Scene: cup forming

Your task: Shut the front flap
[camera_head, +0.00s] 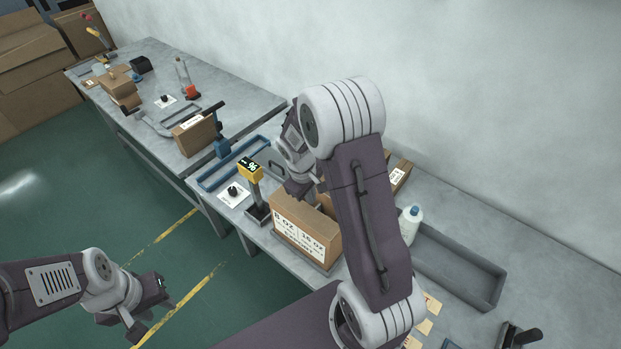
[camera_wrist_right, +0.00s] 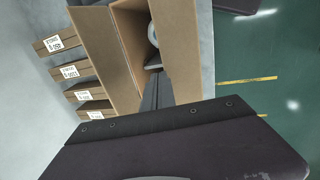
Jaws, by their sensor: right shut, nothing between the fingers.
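The cardboard box (camera_head: 306,232) stands near the front edge of the bench, its printed face towards me. In the right wrist view its top is open, with a broad cardboard panel (camera_wrist_right: 100,55) on the left and another (camera_wrist_right: 180,50) on the floor side, where the front flap is. I cannot tell the flap's exact angle. My right gripper is shut and empty; its dark fingers (camera_wrist_right: 153,88) show at the opening between the panels. In the head view my right arm hides them and part of the box. My left gripper (camera_head: 152,312) hangs open over the floor, away from the box.
A yellow-topped post (camera_head: 251,172) stands left of the box. A white bottle (camera_head: 410,222) and a grey tray (camera_head: 460,267) are to its right. Flat labelled cartons (camera_wrist_right: 78,70) lie behind it. Another bench (camera_head: 160,80) extends at far left.

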